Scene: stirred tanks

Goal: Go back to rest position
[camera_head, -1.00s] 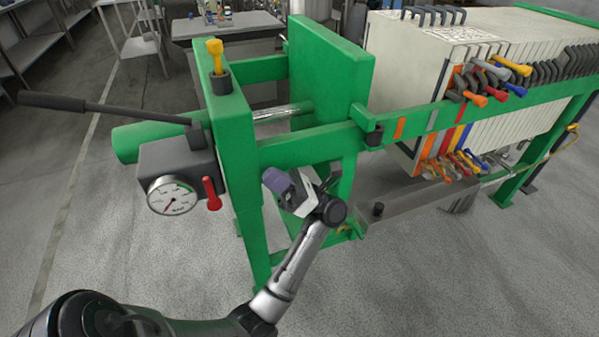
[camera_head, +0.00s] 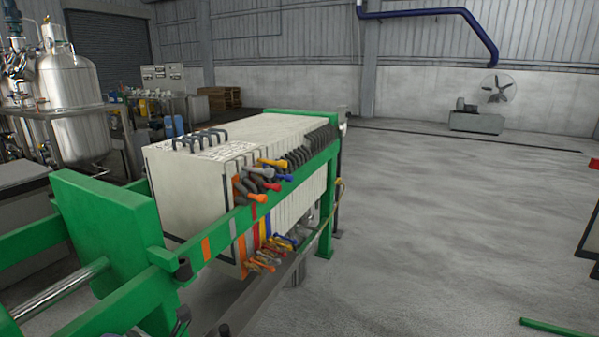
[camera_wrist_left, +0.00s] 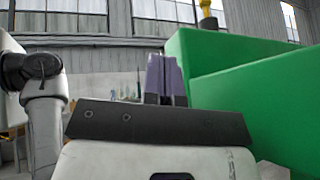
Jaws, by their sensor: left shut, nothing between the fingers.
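My left gripper (camera_wrist_left: 163,78) shows in the left wrist view. Its purple fingers are together, with nothing between them. In that view, a green steel part (camera_wrist_left: 270,105) of the press stands close to the right of the fingers. Contact between them is not visible. In the head view, only small dark parts, probably of my left arm, show at the bottom edge, and the gripper is not visible there. My right gripper is in neither view.
A green-framed filter press (camera_head: 110,225) with a white plate stack (camera_head: 195,185) and coloured taps fills the left and middle. A steel tank (camera_head: 70,95) stands behind it. Open floor (camera_head: 430,230) lies to the right. A fan (camera_head: 497,88) stands at the far wall.

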